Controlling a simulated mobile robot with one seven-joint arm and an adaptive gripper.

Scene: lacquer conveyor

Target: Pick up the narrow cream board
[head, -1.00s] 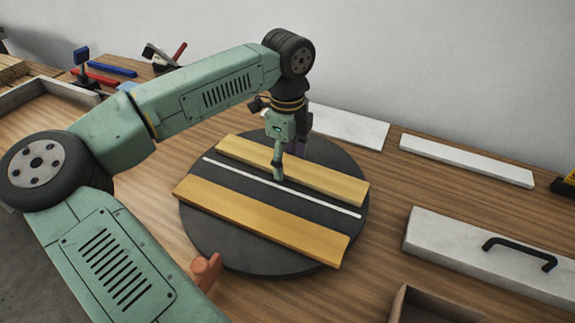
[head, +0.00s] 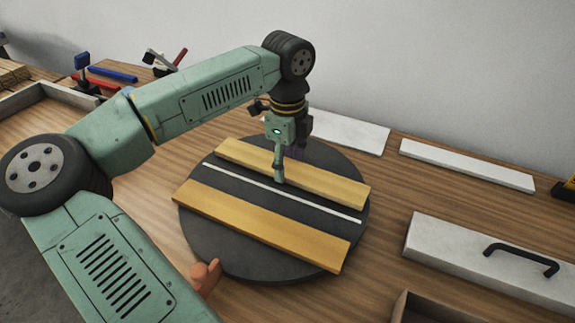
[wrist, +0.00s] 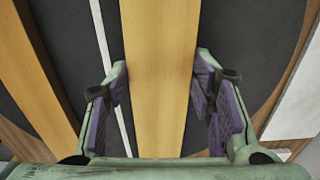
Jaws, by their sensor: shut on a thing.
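The narrow cream board (head: 325,185), yellow-tan in the pictures, lies flat at the far side of a dark round turntable (head: 228,255). In the wrist view the board (wrist: 158,90) runs lengthwise between the two fingers. My gripper (head: 286,178) points down over the board's middle. In the wrist view my gripper (wrist: 161,75) is shut on the board, with one finger at each long edge. The far finger is partly hidden in the head view.
A wider yellow board (head: 260,225) lies nearer on the turntable, with a thin white strip (head: 330,212) between the boards. Beyond are white boards (head: 350,133) (head: 465,165). A pale slab with a black handle (head: 520,255) is at right. An orange knob (head: 205,275) stands at the front.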

